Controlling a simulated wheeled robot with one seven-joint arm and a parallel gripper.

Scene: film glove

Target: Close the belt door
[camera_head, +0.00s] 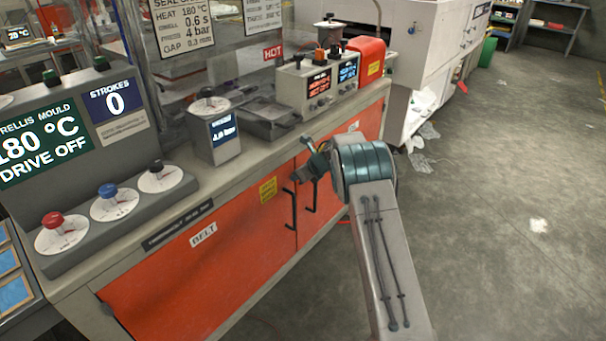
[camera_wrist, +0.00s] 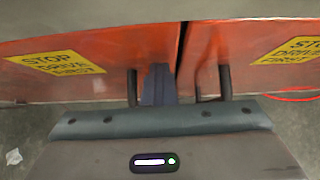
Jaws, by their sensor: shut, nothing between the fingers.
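The belt door (camera_head: 190,270) is the wide orange left door of the cabinet, under a "BELT" label. It looks almost flush with the cabinet front, but a dark seam shows along its right edge in the wrist view, so I cannot tell if it is fully closed. Its black handle (camera_head: 290,209) also shows in the wrist view (camera_wrist: 132,87). My gripper (camera_head: 312,167) is in front of the doors near the handles. In the wrist view my gripper (camera_wrist: 158,85) is shut and empty, just right of the belt door's handle. Whether it touches the door is unclear.
A second orange door (camera_head: 335,165) with its own black handle (camera_wrist: 225,82) adjoins on the right. The grey worktop (camera_head: 240,165) above carries control boxes and knobs. Concrete floor (camera_head: 490,210) is open to the right, with plastic scraps by the far machine.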

